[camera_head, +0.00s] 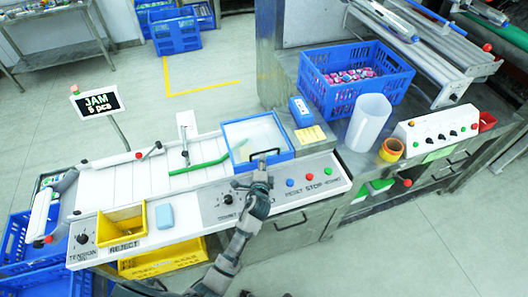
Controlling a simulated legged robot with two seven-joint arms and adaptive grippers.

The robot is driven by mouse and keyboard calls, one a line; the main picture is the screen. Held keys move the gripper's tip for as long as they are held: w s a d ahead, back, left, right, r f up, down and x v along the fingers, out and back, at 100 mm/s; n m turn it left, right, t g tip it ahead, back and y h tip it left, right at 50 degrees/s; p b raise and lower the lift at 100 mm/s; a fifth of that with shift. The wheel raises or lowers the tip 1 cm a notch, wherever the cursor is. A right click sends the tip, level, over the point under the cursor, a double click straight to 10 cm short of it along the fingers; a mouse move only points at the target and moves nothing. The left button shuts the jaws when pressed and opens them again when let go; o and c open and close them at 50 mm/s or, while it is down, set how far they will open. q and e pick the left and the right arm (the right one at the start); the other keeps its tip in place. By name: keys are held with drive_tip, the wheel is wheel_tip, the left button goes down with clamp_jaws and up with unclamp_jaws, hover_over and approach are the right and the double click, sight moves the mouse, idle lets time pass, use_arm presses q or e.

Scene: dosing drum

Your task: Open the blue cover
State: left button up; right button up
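The blue cover (282,122) is a blue rectangular frame around a pale, see-through panel, at the right end of the white conveyor. It appears to lie down over the conveyor end. A dark handle-like bar shows near its front edge. My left gripper (262,166) is at that front edge, above the control panel, and overlaps the cover's near rim in the picture. Its fingers are small and dark, so I cannot tell whether they are open or shut, or whether they touch the handle. My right gripper is not in view.
The control panel (318,192) with coloured buttons lies right of my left gripper. A yellow reject bin (122,228) and a light-blue block (165,216) are at left.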

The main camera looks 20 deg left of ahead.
sight(265, 152)
use_arm(q)
drive_tip(key=x, duration=0.6)
drive_tip(key=shift+w, duration=0.3)
drive_tip(key=shift+f, duration=0.1)
clamp_jaws()
